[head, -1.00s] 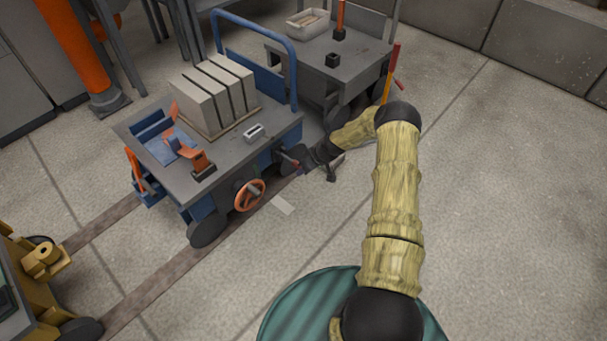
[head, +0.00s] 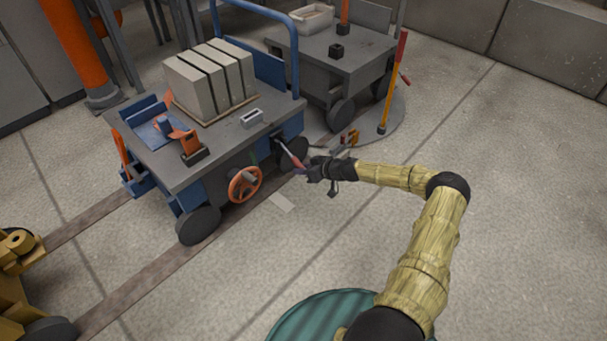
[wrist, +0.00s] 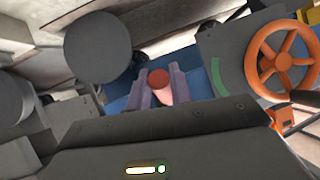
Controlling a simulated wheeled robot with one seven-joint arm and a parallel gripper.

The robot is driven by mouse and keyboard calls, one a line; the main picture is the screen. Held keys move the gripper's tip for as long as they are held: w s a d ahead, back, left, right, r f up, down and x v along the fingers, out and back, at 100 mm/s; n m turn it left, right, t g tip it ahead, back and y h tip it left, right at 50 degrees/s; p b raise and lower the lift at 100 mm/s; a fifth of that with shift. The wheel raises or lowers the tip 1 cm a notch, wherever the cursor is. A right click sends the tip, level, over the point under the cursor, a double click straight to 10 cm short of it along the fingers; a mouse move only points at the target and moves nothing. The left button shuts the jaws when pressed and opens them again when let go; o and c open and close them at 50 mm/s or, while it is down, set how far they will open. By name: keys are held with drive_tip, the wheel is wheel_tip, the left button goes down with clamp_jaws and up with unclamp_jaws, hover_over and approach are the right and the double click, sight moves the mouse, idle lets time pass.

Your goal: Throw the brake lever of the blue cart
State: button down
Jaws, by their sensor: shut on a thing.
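The blue cart (head: 212,170) has a grey top and stands left of centre in the head view. Its brake lever (head: 291,155), a thin bar with a red grip, slants out from the cart's side near the right-hand wheel. My gripper (head: 305,169) is at the lever's outer end. In the wrist view the lever's round red end (wrist: 158,79) sits between my two fingers (wrist: 160,88), which are shut on it. A green arc mark (wrist: 217,78) shows on the cart's side plate, between lever and handwheel. The lever's pivot is largely hidden.
An orange handwheel (head: 244,184) juts from the cart's side, left of the lever. Pale slabs (head: 208,82) stand on its top. A grey cart (head: 335,65) and an upright yellow-and-red lever (head: 391,85) stand behind. Floor to the right is clear.

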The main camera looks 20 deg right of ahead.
drive_tip(key=shift+f, duration=0.45)
drive_tip(key=c, duration=1.5)
unclamp_jaws()
drive_tip(key=shift+o, duration=1.2)
drive_tip(key=shift+r, duration=0.1)
drive_tip(key=shift+s+d+r, duration=0.25)
drive_tip(key=shift+d+r, duration=0.05)
drive_tip(key=shift+r, duration=0.1)
drive_tip(key=p+v, duration=0.7)
drive_tip(key=v, duration=0.9)
drive_tip(key=shift+s+f, duration=0.3)
